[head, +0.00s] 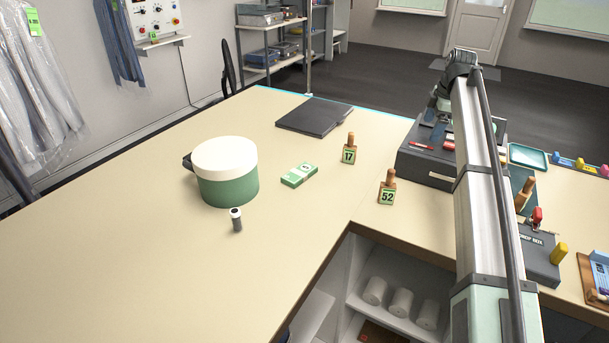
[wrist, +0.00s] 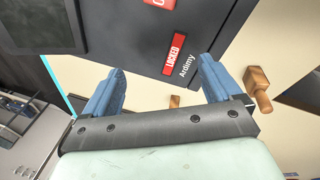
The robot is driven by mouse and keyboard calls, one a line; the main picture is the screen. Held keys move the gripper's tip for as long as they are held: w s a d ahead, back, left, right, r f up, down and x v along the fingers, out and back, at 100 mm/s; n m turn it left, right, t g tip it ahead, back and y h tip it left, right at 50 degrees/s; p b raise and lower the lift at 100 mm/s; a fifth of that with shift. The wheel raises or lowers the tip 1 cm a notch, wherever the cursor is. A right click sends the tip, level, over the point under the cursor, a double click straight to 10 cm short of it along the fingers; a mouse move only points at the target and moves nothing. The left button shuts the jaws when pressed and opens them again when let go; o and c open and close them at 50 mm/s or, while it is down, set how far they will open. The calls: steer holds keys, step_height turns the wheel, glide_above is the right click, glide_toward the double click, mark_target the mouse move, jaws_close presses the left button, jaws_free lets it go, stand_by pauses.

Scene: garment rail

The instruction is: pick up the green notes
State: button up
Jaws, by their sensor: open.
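The green notes (head: 299,174) lie as a small flat bundle with a pale band on the counter, right of a green tub with a white lid (head: 226,172). They do not show in the wrist view. My gripper (head: 434,124) is well to the right of the notes, above a dark cash box (head: 424,162). In the wrist view my gripper (wrist: 162,88) has its two blue fingers spread wide with nothing between them. The dark box with a red "LOCKED" label (wrist: 173,55) lies beyond the fingers.
Wooden-handled number tags 17 (head: 349,153) and 52 (head: 387,192) stand between the notes and the box. A dark flat folder (head: 315,117) lies behind the notes. The counter's left front (head: 130,240) is clear.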

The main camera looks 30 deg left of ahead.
steer(key=s+a+n, duration=0.2)
steer(key=s+a, duration=0.2)
steer(key=a, duration=0.3)
steer(key=s+a+n+g+h, duration=0.1)
steer(key=s+a+n, duration=0.15)
steer(key=a, duration=0.35)
steer(key=s+a+n, duration=0.2)
steer(key=s+a, duration=0.2)
steer(key=a, duration=0.3)
steer(key=n+h, duration=0.1)
steer(key=n, duration=0.4)
glide_above(299, 172)
steer(key=f, duration=0.1)
steer(key=shift+g, duration=0.3)
step_height(299, 172, down, 14)
steer(key=shift+s+r, duration=0.1)
steer(key=shift+r, duration=0.15)
steer(key=c, duration=1.2)
